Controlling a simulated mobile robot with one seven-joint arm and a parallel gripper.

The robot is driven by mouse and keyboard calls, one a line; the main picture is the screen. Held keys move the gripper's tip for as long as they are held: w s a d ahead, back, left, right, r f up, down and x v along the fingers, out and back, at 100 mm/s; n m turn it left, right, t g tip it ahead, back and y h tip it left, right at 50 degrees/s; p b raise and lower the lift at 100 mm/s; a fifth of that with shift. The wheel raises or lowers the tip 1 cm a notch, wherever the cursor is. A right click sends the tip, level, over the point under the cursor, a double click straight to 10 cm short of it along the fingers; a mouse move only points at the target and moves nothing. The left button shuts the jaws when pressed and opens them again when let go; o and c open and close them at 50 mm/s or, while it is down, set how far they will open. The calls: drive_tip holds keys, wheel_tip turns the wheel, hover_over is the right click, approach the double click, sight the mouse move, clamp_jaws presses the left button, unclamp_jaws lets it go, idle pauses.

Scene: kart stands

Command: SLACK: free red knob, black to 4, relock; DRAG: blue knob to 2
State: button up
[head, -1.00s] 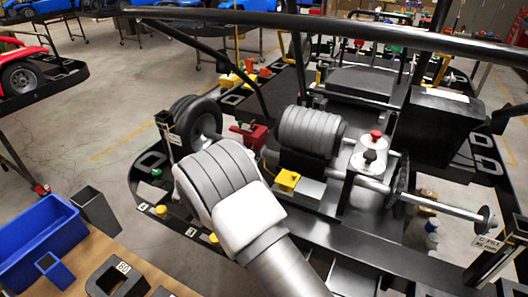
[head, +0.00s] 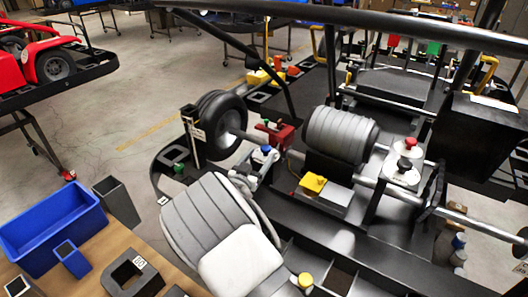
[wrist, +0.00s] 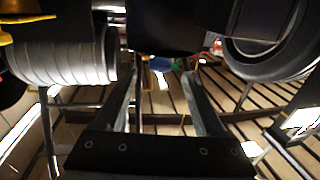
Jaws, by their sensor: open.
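The blue knob (head: 266,150) stands on a grey fitting left of the grey ribbed cylinder, near a red block. In the wrist view, my gripper (wrist: 161,78) is open and empty. The blue knob (wrist: 160,64) shows beyond the fingers, roughly between their tips; I cannot tell the distance. In the head view, my grey arm hides most of the gripper.
A black wheel (head: 221,125) stands left of the blue knob. A ribbed cylinder (head: 341,135) and a yellow part (head: 314,183) lie to its right. A dark roll bar (head: 350,25) crosses above. A blue bin (head: 52,228) sits on the bench at lower left.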

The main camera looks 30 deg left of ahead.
sight(266, 151)
drive_tip(key=shift+w+a, duration=0.1)
drive_tip(key=shift+w, duration=1.25)
clamp_jaws()
